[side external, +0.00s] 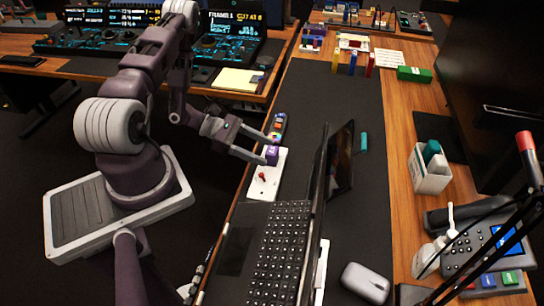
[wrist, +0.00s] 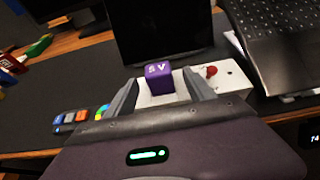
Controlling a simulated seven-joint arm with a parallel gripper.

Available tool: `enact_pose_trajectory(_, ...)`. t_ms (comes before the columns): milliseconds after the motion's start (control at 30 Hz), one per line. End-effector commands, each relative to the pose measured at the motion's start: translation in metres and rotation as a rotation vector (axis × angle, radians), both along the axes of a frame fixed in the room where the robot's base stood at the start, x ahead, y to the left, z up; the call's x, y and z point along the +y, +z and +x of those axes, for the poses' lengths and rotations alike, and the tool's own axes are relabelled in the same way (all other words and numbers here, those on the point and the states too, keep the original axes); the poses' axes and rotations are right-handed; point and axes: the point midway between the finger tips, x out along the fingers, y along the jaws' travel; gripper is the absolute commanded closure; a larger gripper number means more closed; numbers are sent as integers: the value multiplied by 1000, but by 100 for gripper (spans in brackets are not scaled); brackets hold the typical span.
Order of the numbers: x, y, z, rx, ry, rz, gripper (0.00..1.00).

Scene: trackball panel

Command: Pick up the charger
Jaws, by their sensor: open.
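A small purple block marked "5 V" (wrist: 158,80), which looks like the charger, sits on a white panel (wrist: 234,84). In the wrist view my gripper (wrist: 160,88) has one finger on each side of the block, with gaps visible. Whether the fingertips reach fully past the block is unclear.
A red-topped stick (wrist: 211,71) stands on the panel beside the block. An open laptop (side external: 280,245) stands close on the right. A dark device with coloured buttons (side external: 279,124) lies just beyond the panel.

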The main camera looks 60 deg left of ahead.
Motion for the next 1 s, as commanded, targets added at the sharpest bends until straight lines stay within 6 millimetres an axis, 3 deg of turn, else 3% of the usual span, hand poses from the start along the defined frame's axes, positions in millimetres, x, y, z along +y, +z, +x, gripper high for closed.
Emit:
enact_pose_trajectory(300,-36,-19,37,-1,-9,-1,37)
enact_pose_trajectory(600,-42,-23,44,-1,-6,1,37)
enact_pose_trajectory(900,-42,-23,44,0,-7,0,96)
enact_pose_trajectory(1000,-42,-22,44,-1,-7,0,100)
